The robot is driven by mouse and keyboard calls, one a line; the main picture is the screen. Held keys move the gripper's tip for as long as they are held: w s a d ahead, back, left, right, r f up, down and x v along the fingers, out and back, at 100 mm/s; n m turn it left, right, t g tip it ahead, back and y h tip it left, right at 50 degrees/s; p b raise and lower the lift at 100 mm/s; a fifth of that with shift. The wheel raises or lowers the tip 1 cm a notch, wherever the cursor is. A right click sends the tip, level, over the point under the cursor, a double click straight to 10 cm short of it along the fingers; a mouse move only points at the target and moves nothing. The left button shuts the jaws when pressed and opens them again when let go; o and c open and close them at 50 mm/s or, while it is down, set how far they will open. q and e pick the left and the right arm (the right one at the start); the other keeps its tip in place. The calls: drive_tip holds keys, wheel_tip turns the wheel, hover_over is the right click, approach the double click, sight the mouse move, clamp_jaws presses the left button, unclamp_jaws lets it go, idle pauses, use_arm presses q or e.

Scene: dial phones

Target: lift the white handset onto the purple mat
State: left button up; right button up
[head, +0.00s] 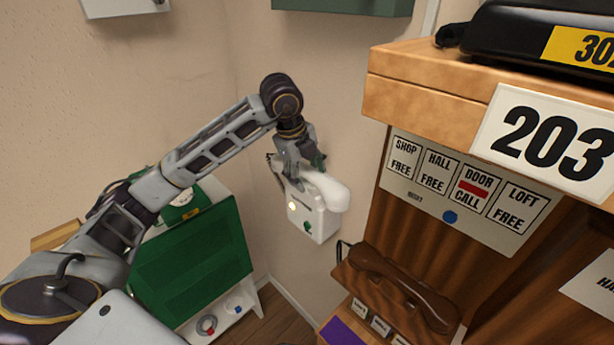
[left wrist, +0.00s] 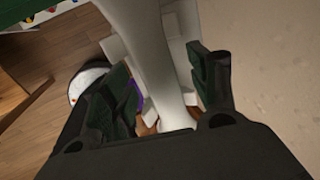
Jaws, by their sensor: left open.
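The white handset (head: 325,188) rests on a white wall phone (head: 308,220) on the wall in the head view. My left gripper (head: 302,170) is at the handset's near left side, with its fingers partly hiding it. In the left wrist view, the handset (left wrist: 150,50) runs between the two dark fingers of the open left gripper (left wrist: 160,95); I cannot tell whether either finger touches it. The purple mat (head: 340,332) shows only in part at the bottom edge of the head view. My right gripper is not in view.
A brown handset (head: 402,288) lies on a wooden phone right of the mat. A wooden cabinet (head: 425,90) with a 203 sign (head: 550,140) stands at the right. A green panel (head: 190,265) stands below my left arm. Bare wall lies behind the white phone.

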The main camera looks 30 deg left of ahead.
sight(306, 170)
use_arm(q)
clamp_jaws()
idle(0.3)
drive_tip(key=shift+r, duration=0.2)
drive_tip(key=shift+r+b, duration=0.6)
drive_tip(key=shift+r, duration=4.2)
